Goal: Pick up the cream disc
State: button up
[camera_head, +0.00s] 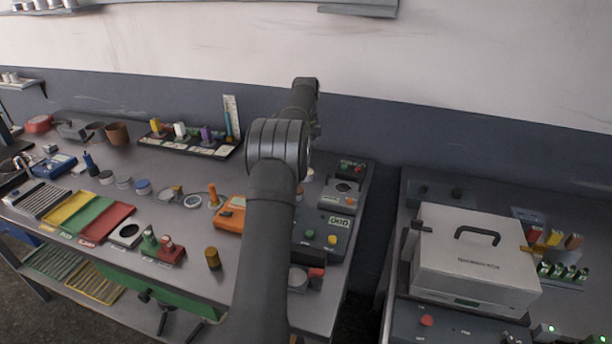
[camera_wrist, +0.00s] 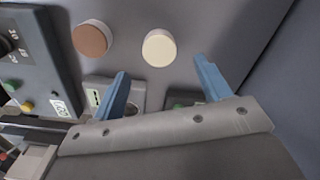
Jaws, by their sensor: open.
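The cream disc (camera_wrist: 159,48) shows in the wrist view at the upper middle, lying on the grey bench surface. My gripper (camera_wrist: 164,80) is open, with its two blue fingers apart. The disc appears just beyond the fingertips, in line with the gap between them, and nothing is between the fingers. In the head view my arm stands in front of the gripper and hides most of that area, so I cannot make out the disc clearly there.
A brown disc (camera_wrist: 92,38) lies left of the cream disc. A grey control box with a display (camera_head: 322,236) and a smaller grey device (camera_head: 341,195) stand right of my arm. A white lidded box (camera_head: 474,262) stands on the right bench.

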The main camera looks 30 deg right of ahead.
jog(key=shift+s+f, duration=0.1)
jog(key=shift+f, duration=3.25)
jog(key=c, duration=1.1)
jog(key=shift+c, duration=0.2)
jog(key=shift+r, duration=0.15)
